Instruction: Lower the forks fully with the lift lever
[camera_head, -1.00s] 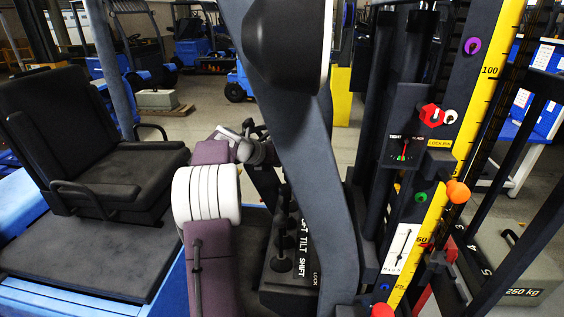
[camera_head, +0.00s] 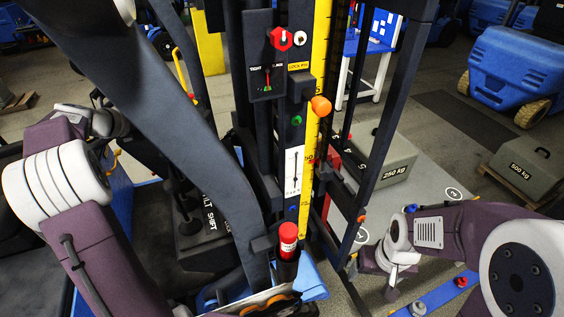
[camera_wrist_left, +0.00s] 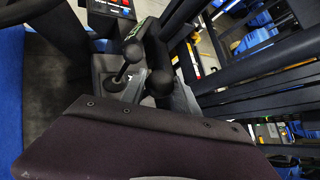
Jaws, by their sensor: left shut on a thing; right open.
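I cannot make out the forks clearly. My right gripper (camera_head: 391,282) is open and empty at the lower right.
A 250 kg block (camera_head: 385,160) sits behind the mast frame, and a 500 kg block (camera_head: 525,165) stands on a pallet at the right. A red-capped cylinder (camera_head: 288,240) is in front of the mast. A red knob (camera_head: 281,39) is on the mast panel.

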